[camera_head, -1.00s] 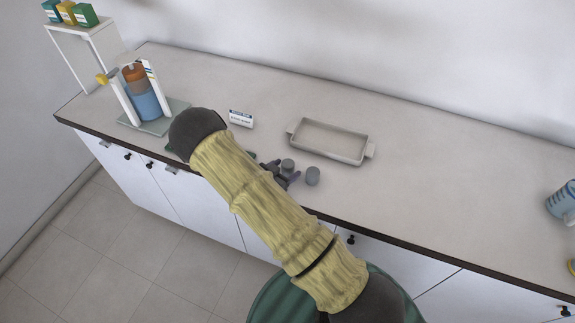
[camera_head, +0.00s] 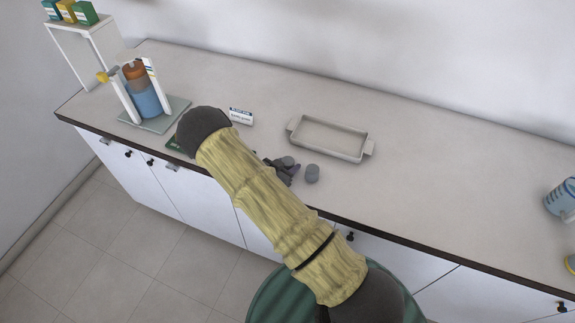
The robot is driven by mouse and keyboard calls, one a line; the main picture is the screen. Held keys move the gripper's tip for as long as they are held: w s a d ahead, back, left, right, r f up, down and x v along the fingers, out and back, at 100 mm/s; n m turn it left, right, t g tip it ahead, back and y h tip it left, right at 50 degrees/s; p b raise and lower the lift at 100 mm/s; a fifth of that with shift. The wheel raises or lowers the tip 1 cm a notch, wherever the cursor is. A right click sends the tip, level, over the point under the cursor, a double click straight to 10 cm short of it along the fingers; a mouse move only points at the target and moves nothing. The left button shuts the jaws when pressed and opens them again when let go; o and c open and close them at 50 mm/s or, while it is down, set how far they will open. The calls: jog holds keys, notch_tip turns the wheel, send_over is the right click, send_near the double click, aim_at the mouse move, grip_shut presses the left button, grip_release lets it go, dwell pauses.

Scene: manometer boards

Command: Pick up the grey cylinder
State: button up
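A grey cylinder (camera_head: 312,173) stands on the counter, just right of my gripper and apart from it. A second grey cylinder (camera_head: 288,161) is at my gripper (camera_head: 287,171), partly hidden by its dark fingers. My gripper is low over the counter near its front edge, below the tray. My arm hides part of it, and the fingers are too small and dark to tell whether they are open or closed on the second cylinder.
An empty beige tray (camera_head: 330,139) with handles lies behind the cylinders. A small white label sign (camera_head: 240,116) stands left of it. A manometer board with blue and orange liquid (camera_head: 144,99) stands at left. A blue jug (camera_head: 561,200) is at far right.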

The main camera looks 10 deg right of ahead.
aim_at(288, 160)
jog(key=shift+r, duration=0.15)
notch_tip(288, 160, up, 10)
jog(key=shift+f+b, duration=0.15)
jog(key=shift+b, duration=1)
